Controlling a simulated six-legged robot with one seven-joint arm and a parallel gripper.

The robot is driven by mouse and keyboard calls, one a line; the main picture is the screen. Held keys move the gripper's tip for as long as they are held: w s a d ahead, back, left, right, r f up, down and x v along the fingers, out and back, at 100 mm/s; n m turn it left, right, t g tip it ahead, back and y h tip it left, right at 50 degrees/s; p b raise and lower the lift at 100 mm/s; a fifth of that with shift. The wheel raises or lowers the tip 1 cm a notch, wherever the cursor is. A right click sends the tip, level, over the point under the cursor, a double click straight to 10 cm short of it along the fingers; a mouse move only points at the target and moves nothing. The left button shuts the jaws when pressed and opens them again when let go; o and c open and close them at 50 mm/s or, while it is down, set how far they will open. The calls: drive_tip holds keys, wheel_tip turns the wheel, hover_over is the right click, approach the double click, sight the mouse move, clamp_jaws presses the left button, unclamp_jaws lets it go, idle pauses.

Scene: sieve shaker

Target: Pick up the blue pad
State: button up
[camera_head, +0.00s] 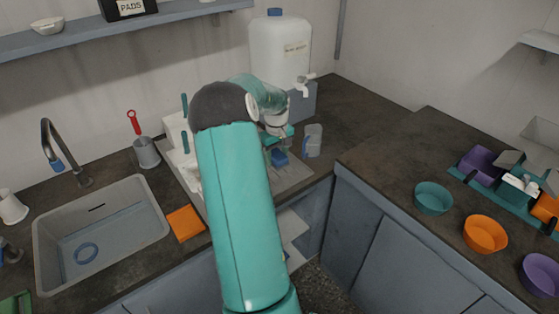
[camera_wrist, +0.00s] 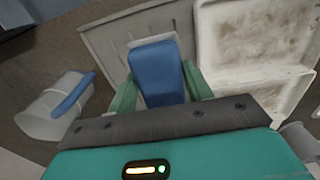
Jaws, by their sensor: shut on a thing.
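The blue pad (camera_wrist: 157,72) is between the two green fingers of my gripper (camera_wrist: 160,92) in the wrist view. My gripper is shut on it. In the head view the blue pad (camera_head: 279,157) shows just below my gripper (camera_head: 280,138), over the grey board (camera_head: 294,177) on the counter. My arm hides part of the board. I cannot tell whether the pad touches the board or hangs a little above it.
A clear container with a blue strip (camera_head: 313,141) stands right of the pad. A white water tank (camera_head: 281,50) stands behind. The sink (camera_head: 100,230) and an orange cloth (camera_head: 185,223) are left. Bowls (camera_head: 433,198) stand on the right counter.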

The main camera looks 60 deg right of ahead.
drive_tip(key=a+r, duration=0.6)
drive_tip(key=a, duration=0.5)
drive_tip(key=shift+s+r, duration=0.3)
drive_tip(key=shift+s, duration=0.15)
